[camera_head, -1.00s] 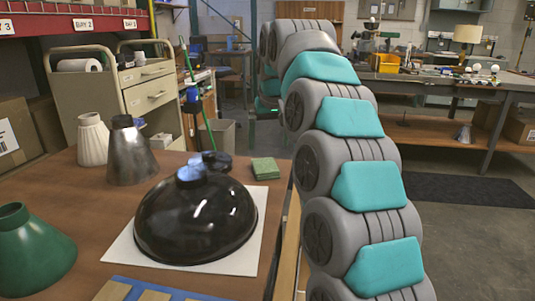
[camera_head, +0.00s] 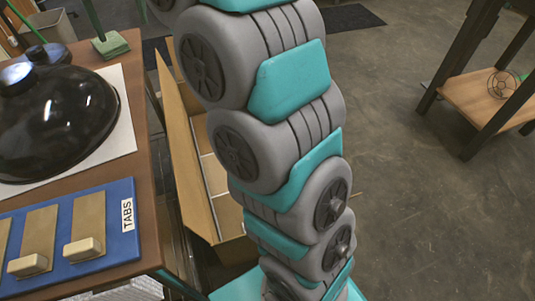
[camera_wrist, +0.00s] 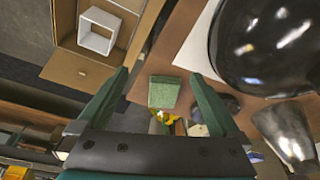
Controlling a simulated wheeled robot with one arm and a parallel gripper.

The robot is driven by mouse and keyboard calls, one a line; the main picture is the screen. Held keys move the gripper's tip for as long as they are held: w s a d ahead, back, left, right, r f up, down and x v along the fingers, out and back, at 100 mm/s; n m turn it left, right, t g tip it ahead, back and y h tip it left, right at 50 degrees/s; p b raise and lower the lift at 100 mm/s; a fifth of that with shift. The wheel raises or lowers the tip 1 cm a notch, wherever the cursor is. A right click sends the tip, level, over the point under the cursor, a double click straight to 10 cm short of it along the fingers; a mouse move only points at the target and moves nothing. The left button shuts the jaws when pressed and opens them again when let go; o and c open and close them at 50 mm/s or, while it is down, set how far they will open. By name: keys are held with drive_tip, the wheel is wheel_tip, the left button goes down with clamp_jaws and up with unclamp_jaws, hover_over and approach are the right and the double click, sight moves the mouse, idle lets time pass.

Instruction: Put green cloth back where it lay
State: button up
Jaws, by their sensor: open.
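The green cloth (camera_head: 112,45) is a small, thick, folded-looking square. It lies on the brown table near its far right corner, behind the black dome. In the wrist view the cloth (camera_wrist: 164,93) sits between the lines of my two dark green fingers, smaller than the gap between them. My gripper (camera_wrist: 158,75) is open with nothing held, and its fingers appear above and apart from the cloth. In the head view my arm fills the middle and the gripper cannot be made out clearly; a thin green bar stands just above the cloth.
The black dome (camera_head: 55,118) rests on a white sheet (camera_head: 125,128) left of the cloth. A blue tabs board (camera_head: 125,240) lies at the table's front. An open cardboard box (camera_head: 187,150) stands on the floor beside the table. A metal cone (camera_wrist: 284,130) shows in the wrist view.

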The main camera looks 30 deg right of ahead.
drive_tip(key=s+d+f+g, duration=0.1)
drive_tip(key=s+d+f, duration=0.2)
drive_tip(key=s+f, duration=0.4)
drive_tip(key=s+d+f+m+g, duration=0.1)
drive_tip(key=s+f, duration=0.6)
drive_tip(key=s, duration=1.2)
drive_tip(key=s+d+f+m+g, duration=0.1)
drive_tip(key=s+d+f+g, duration=0.2)
drive_tip(key=s, duration=1.1)
drive_tip(key=d+f, duration=0.3)
drive_tip(key=f, duration=0.1)
drive_tip(key=shift+f+h, duration=0.3)
drive_tip(key=shift+f, duration=0.05)
